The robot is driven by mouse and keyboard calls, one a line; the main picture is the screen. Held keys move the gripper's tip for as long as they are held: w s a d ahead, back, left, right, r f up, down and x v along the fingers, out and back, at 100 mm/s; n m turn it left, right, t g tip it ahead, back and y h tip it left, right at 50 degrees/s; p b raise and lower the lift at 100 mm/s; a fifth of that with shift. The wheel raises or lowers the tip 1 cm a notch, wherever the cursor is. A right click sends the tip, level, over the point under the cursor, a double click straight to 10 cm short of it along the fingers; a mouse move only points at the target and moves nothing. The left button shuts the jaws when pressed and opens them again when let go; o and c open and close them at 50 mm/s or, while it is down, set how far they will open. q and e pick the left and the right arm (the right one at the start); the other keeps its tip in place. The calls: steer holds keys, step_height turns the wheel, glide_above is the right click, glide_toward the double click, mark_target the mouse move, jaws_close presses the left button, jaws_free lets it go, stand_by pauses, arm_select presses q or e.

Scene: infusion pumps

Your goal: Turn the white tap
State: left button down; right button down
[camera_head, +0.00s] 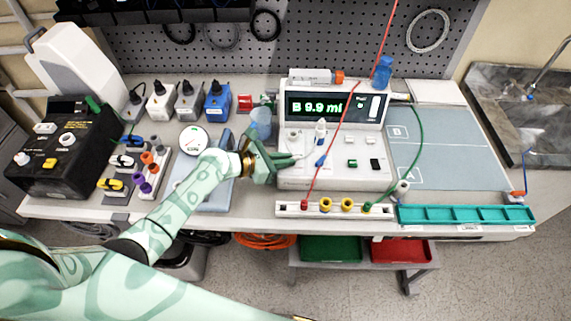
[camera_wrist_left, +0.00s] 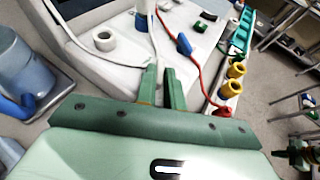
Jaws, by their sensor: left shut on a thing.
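My left gripper (camera_head: 296,158) is at the left front part of the infusion pump (camera_head: 345,181), low over its sloped white top. In the left wrist view its two green fingers (camera_wrist_left: 161,86) are close together on a small white piece (camera_wrist_left: 160,66), which looks like the white tap's handle. The fingers hide most of it, and in the head view I cannot make the white tap out clearly. A blue tap (camera_head: 321,161) stands just to the right, and it also shows beyond the fingertips in the left wrist view (camera_wrist_left: 184,44).
A red line (camera_head: 342,130) runs up past the pump's display (camera_head: 331,106), which reads "B 9.9 ml". A white rail (camera_head: 336,210) with yellow knobs lies in front. The grey-blue mat (camera_head: 440,150) at right is mostly clear.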

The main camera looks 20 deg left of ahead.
arm_select(q)
steer(key=m+g+b, duration=0.1)
steer(key=m+g+h+b, duration=0.2)
steer(key=shift+w+a+f+m+g+b, duration=0.25)
steer(key=shift+w+a+m+g+b, duration=0.05)
steer(key=shift+w+a+m+g, duration=0.1)
steer(key=shift+w+r+m+g+h+b, duration=0.15)
steer(key=shift+m+g+h+b, duration=0.25)
steer(key=shift+m+g+b, duration=0.45)
steer(key=c, duration=1.5)
jaws_free()
steer(key=shift+r, duration=0.1)
steer(key=p+v, duration=0.1)
steer(key=v, duration=1.5)
steer(key=shift+a, duration=0.2)
